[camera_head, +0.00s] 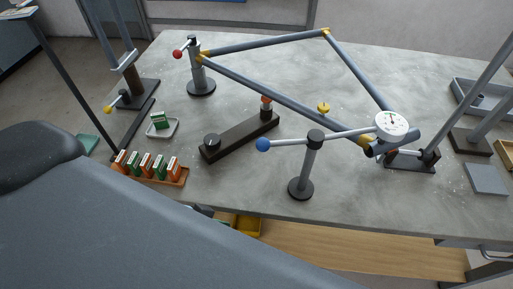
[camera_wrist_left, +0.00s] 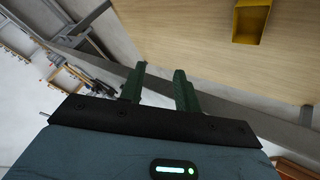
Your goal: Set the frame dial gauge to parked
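The dial gauge (camera_head: 391,125) has a round white face and sits at the right end of a swing arm (camera_head: 350,133), over the right end of the blue-grey tube frame (camera_head: 270,98). I cannot tell whether it touches the frame. The swing arm crosses the top of a grey post (camera_head: 308,165) with a round black base. A blue ball knob (camera_head: 263,144) is at the arm's left end. My left gripper (camera_wrist_left: 160,82) shows only in the left wrist view, fingers apart and empty, away from the gauge. My right gripper is in neither view.
A dark bar (camera_head: 240,136) with a red-topped peg lies behind the knob. A rack of orange and green blocks (camera_head: 150,168) and a small white dish (camera_head: 162,128) stand left. Another post with a red knob (camera_head: 178,54) is behind. A yellow bin (camera_wrist_left: 252,22) lies on the wooden shelf.

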